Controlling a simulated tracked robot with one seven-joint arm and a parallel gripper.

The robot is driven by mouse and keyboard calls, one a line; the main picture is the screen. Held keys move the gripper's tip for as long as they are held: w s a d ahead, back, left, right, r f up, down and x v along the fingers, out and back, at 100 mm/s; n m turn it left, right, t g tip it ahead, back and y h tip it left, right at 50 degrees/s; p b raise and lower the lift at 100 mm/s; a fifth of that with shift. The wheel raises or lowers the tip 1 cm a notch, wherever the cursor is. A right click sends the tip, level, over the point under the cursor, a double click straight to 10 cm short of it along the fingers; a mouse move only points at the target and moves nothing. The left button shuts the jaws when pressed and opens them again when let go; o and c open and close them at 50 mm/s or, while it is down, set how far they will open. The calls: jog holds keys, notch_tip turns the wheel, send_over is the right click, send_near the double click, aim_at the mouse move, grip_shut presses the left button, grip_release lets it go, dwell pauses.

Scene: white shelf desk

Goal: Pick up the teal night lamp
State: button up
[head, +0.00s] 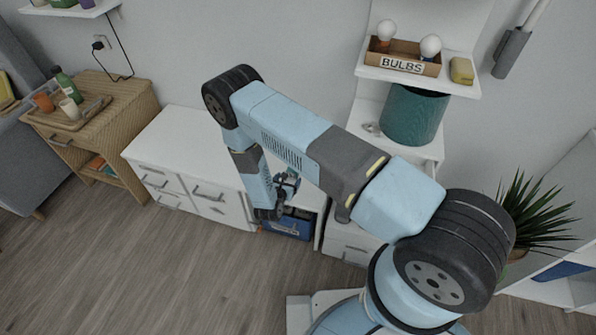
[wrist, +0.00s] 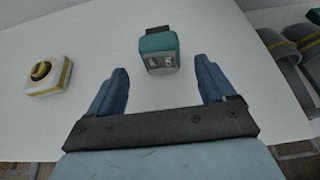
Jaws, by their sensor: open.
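The teal night lamp (wrist: 160,50) shows in the wrist view as a small boxy thing with a teal top, a grey patterned face and a dark piece at its far end. It rests on a white surface. My gripper (wrist: 160,80) is open, with one finger on each side of the view and the lamp beyond the fingertips, roughly centred between them. The fingers do not appear to touch it. In the head view my gripper (head: 284,186) is low by the white desk, and the lamp is largely hidden there or too small to make out clearly.
In the wrist view a white and yellow device (wrist: 48,75) lies left, and grey things with yellow bands (wrist: 290,48) stand right. In the head view a large teal cylinder (head: 413,115) stands under the shelf with the BULBS box (head: 402,64). The white desk top (head: 185,140) is clear at left.

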aim_at(291, 176)
jog(key=shift+x, duration=2.6)
jog(key=shift+d, duration=0.15)
jog(key=shift+c, duration=0.4)
jog(key=c, duration=1)
